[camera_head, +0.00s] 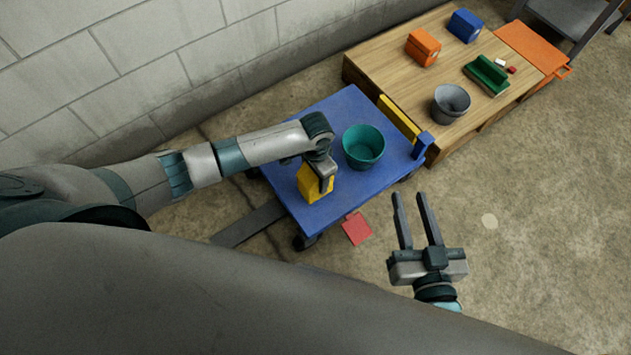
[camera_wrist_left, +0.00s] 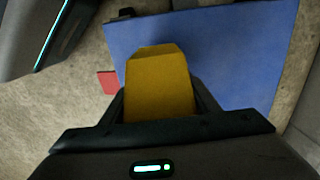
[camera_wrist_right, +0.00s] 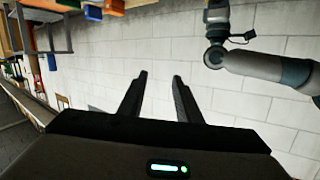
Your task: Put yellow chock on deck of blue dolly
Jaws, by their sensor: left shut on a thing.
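The yellow chock (camera_head: 311,184) is at the near left part of the blue dolly's deck (camera_head: 350,108). My left gripper (camera_head: 323,180) is shut on the chock, with its fingers on either side of it. The left wrist view also shows the chock (camera_wrist_left: 158,85) between the fingers, over the blue deck (camera_wrist_left: 215,50). I cannot tell whether the chock touches the deck or hangs just above it. My right gripper (camera_head: 416,205) is open and empty over the floor, right of the dolly. Its spread fingers (camera_wrist_right: 158,95) show against the wall in the right wrist view.
A teal bucket (camera_head: 363,147) stands on the deck near its middle. A wooden platform (camera_head: 390,58) behind holds a grey bucket (camera_head: 451,103), an orange box (camera_head: 423,47), a blue box (camera_head: 465,26) and a green item (camera_head: 486,75). A red square (camera_head: 357,228) lies on the floor.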

